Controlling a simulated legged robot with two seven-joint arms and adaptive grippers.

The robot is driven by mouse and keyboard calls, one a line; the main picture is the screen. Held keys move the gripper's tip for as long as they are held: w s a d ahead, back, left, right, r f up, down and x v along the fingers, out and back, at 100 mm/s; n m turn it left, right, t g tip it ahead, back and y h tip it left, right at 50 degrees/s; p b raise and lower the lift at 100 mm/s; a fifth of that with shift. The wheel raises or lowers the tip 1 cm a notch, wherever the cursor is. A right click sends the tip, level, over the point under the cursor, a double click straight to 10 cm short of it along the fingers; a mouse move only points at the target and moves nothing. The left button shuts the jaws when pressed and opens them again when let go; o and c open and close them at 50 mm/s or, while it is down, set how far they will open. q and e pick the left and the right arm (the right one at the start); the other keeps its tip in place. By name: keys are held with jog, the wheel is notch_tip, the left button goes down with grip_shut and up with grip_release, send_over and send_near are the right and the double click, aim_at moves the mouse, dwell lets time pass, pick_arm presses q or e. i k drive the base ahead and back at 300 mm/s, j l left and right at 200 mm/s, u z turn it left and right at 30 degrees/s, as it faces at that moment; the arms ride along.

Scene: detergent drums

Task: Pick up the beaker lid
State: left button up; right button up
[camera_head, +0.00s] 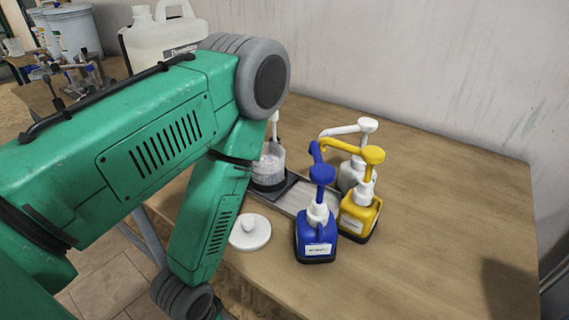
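The beaker lid (250,232) is a white disc with a round knob on top. It lies flat on the wooden table, left of the blue pump bottle, close to the table's front edge. A clear beaker (269,166) with pale contents stands behind it on a dark base, partly covered by my green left arm. That arm comes in from the left, bends above the table and drops down just left of the lid. My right gripper is not in view.
A blue pump bottle (317,234), a yellow one (359,213) and a white one (352,174) stand around a grey tray (292,197). A large white jug (160,42) stands at the back left. The table (455,215) is clear on the right.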

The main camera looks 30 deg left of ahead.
aim_at(250, 232)
jog(key=k+j+u, duration=0.1)
jog(key=k+u, duration=0.2)
jog(key=u, duration=0.15)
jog(key=k+j+u, duration=0.2)
jog(key=u, duration=0.2)
